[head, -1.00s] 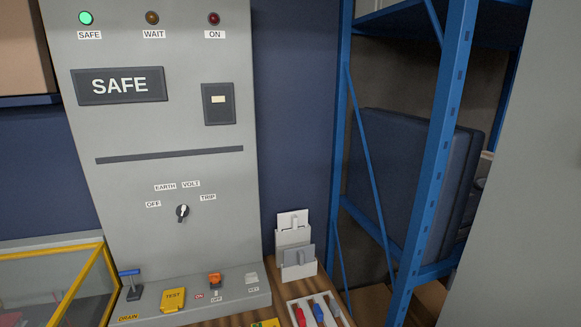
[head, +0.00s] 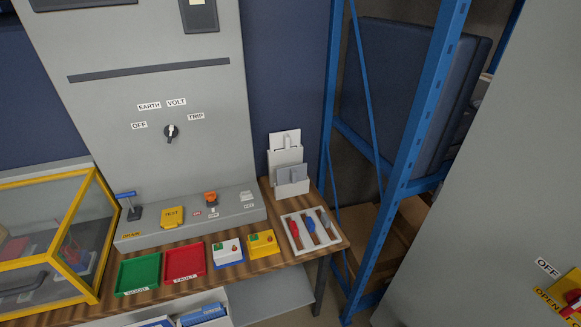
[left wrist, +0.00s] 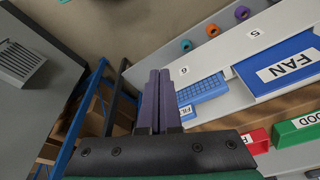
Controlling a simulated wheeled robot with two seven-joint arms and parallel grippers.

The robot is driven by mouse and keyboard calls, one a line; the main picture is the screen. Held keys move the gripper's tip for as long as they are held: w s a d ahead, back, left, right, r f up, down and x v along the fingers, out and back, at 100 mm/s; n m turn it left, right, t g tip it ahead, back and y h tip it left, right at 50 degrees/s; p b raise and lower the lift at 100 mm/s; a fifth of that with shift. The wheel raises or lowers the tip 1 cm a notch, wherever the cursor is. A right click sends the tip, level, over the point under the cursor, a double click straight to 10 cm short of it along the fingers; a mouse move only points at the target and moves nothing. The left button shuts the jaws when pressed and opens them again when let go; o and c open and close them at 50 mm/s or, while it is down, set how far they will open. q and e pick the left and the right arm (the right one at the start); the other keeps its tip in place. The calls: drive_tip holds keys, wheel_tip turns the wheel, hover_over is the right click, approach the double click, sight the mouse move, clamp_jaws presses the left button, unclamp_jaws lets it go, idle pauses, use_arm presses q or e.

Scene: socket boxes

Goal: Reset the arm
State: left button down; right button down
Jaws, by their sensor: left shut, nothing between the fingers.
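My left gripper (left wrist: 159,76) shows in the left wrist view. Its two dark purple fingers lie against each other, shut, with nothing between them. Neither gripper shows in the head view, and my right gripper is in no frame.
The head view shows a grey test panel (head: 150,95), a wooden bench with a green tray (head: 138,273), a red tray (head: 184,262), a tool tray (head: 311,230) and a yellow-framed case (head: 60,180). A blue rack (head: 432,100) stands right. A blue FAN bin (left wrist: 285,65) shows in the wrist view.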

use_arm(q)
drive_tip(key=s+f+g+b, duration=0.1)
drive_tip(key=s+f+b, duration=0.15)
drive_tip(key=f, duration=0.65)
drive_tip(key=s+f+b, duration=0.1)
drive_tip(key=s+f, duration=0.3)
drive_tip(key=f, duration=0.6)
drive_tip(key=s+a+f+b, duration=0.3)
drive_tip(key=s+f, duration=0.8)
drive_tip(key=s, duration=0.2)
drive_tip(key=shift+f+g, duration=0.15)
drive_tip(key=shift+g, duration=0.25)
drive_tip(key=shift+s+a, duration=0.1)
